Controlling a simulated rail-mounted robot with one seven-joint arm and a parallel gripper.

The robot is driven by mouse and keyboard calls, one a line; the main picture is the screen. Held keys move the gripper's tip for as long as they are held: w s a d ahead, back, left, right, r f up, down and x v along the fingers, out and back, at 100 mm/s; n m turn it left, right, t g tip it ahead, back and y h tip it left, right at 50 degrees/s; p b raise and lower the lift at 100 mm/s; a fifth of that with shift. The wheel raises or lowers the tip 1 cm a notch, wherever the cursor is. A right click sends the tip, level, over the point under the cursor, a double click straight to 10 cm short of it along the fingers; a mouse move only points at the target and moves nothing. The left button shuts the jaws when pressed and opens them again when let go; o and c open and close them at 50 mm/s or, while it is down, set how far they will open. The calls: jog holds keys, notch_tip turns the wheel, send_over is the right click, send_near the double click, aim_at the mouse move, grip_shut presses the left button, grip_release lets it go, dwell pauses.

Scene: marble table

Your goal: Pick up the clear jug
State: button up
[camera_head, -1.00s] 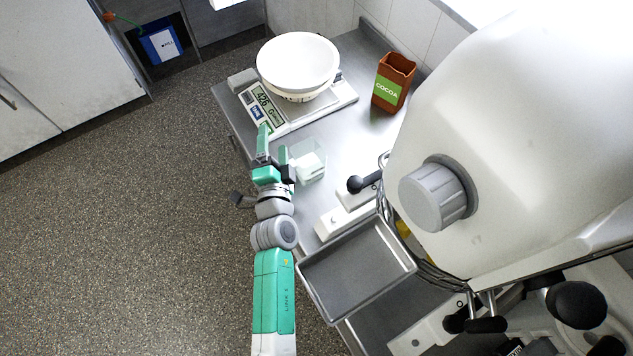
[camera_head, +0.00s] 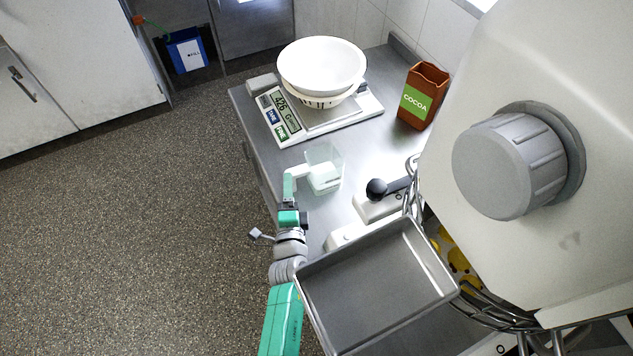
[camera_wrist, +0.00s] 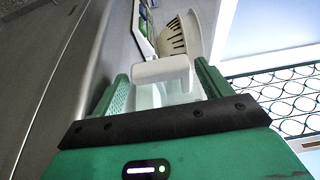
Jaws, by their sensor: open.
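The clear jug (camera_head: 324,170) stands on the steel counter in front of the scale, its pale handle (camera_head: 298,171) toward the left. My gripper (camera_head: 289,180) is at the handle side of the jug, low over the counter's left edge. In the wrist view the jug handle (camera_wrist: 163,70) shows between my two open green fingers (camera_wrist: 162,80), with part of the clear body (camera_wrist: 168,95) behind it. I cannot tell whether either finger touches the handle. The lower part of the jug is hidden in the wrist view.
A scale (camera_head: 283,122) holding stacked white bowls (camera_head: 322,65) stands behind the jug. A brown cocoa box (camera_head: 422,96) is at the back right. A black-knobbed lever (camera_head: 377,188) is close to the jug's right. A grey tray (camera_head: 375,290) and large white machine (camera_head: 560,60) crowd the right.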

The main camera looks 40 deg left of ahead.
jog(key=b+x, duration=0.3)
jog(key=x, duration=0.1)
jog(key=shift+f, duration=0.2)
jog(key=shift+w+a+r, duration=0.1)
jog(key=shift+w+a, duration=0.15)
jog(key=shift+r, duration=0.15)
jog(key=c, duration=0.9)
notch_tip(320, 180, up, 4)
jog(key=p, duration=0.3)
jog(key=shift+d+r, duration=0.1)
jog(key=shift+r, duration=0.05)
jog(key=s+a+b, duration=0.3)
jog(key=s+b, duration=0.1)
jog(key=s, duration=0.1)
jog(key=s+a+b, duration=0.2)
jog(key=s+b, duration=0.2)
jog(key=s, duration=0.1)
jog(key=s+a+b, duration=0.3)
jog(key=s+b, duration=0.1)
jog(key=s, duration=0.1)
jog(key=shift+s+a+f, duration=0.35)
jog(key=shift+s+f, duration=0.05)
